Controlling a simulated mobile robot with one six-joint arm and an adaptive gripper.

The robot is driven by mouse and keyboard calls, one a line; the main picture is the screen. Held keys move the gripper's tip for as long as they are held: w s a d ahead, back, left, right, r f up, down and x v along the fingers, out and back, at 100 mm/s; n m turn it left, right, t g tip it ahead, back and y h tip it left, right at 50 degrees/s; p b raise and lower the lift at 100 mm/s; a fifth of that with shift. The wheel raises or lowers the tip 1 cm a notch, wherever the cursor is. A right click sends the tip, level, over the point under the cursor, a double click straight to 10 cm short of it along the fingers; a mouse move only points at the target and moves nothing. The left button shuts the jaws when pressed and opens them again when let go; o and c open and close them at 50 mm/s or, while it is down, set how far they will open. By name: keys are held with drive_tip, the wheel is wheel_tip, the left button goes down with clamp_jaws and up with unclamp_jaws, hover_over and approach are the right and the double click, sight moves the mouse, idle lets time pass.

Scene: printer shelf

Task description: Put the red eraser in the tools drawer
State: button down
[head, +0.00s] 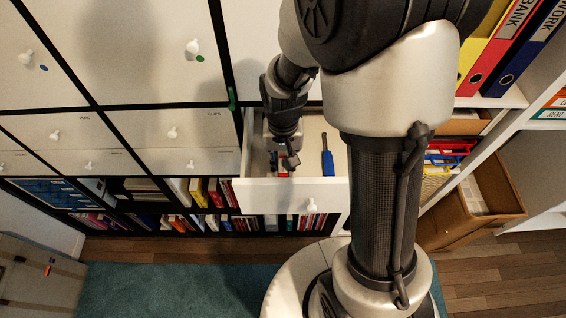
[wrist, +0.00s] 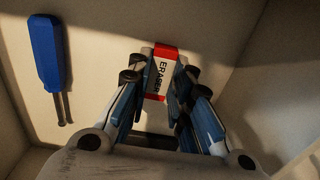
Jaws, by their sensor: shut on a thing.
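The eraser (wrist: 162,68) shows in the wrist view, red with a white band lettered ERASER. My gripper (wrist: 155,90) is shut on it, with a finger on each side. In the head view my gripper (head: 283,160) reaches down into an open white drawer (head: 312,192). The eraser is low inside this drawer. I cannot tell whether it touches the drawer floor. The drawer's label is not visible.
A blue-handled tool (wrist: 46,60) lies in the drawer to the left in the wrist view; it also shows in the head view (head: 327,160). Closed white drawers (head: 190,162) are on the left. A cardboard box (head: 490,205) stands at the right.

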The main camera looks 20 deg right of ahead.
drive_tip(key=shift+r, duration=0.1)
drive_tip(key=c, duration=1.9)
unclamp_jaws()
drive_tip(key=shift+f, duration=0.25)
drive_tip(key=o, duration=0.4)
drive_tip(key=shift+o, duration=0.2)
drive_tip(key=shift+r, duration=0.1)
